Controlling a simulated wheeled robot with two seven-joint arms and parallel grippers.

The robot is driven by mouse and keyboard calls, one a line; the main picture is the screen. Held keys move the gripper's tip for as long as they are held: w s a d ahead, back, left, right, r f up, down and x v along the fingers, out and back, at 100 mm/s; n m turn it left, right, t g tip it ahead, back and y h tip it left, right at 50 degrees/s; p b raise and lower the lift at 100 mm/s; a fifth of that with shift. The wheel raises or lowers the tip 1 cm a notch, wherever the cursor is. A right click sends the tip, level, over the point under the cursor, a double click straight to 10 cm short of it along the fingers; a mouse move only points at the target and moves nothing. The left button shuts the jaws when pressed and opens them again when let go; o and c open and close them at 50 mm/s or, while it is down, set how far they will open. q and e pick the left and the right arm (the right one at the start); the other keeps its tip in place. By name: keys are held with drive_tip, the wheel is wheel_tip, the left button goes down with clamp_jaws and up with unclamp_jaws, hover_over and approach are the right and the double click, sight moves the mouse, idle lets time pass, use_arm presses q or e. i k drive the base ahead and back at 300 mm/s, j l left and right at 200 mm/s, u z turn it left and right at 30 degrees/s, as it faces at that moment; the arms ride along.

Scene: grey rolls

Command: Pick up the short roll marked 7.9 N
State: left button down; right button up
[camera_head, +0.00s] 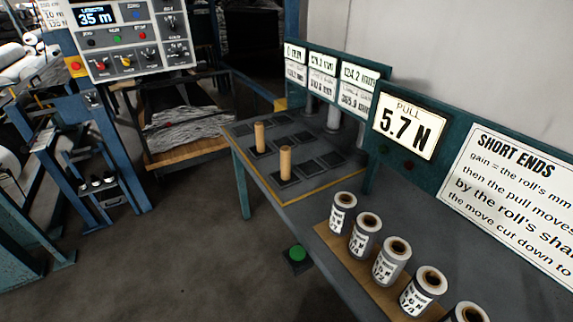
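Several short grey rolls with brown cores and white labels stand upright in a row on a brown board (333,238) at the bench's right front. They are a first roll (343,213), a second roll (364,237), a third roll (391,262), a fourth roll (422,291) and a last roll (467,315), cut off by the bottom edge. The label print is too small to read surely, so I cannot tell which roll is marked 7.9 N. Neither of my grippers shows in the head view.
The grey bench (322,187) carries two upright wooden pegs (259,137) (285,162) among dark square pads. A sign (409,122) reads PULL 5.7 N, beside a SHORT ENDS board (515,190). A green button (297,252) sits low before the bench. Open floor (170,250) lies left.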

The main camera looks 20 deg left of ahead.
sight(285, 150)
drive_tip(key=z, duration=0.35)
drive_tip(key=j+z, duration=1.35)
drive_tip(key=k+j, duration=0.15)
drive_tip(key=j, duration=0.25)
drive_tip(key=k+j+z, duration=0.1)
drive_tip(key=j, duration=0.25)
drive_tip(key=k+j, duration=0.15)
drive_tip(key=j, duration=0.2)
drive_tip(key=k+j+z, duration=0.1)
drive_tip(key=j, duration=0.3)
drive_tip(key=k+j, duration=0.2)
drive_tip(key=j, duration=0.15)
drive_tip(key=i+z, duration=0.05)
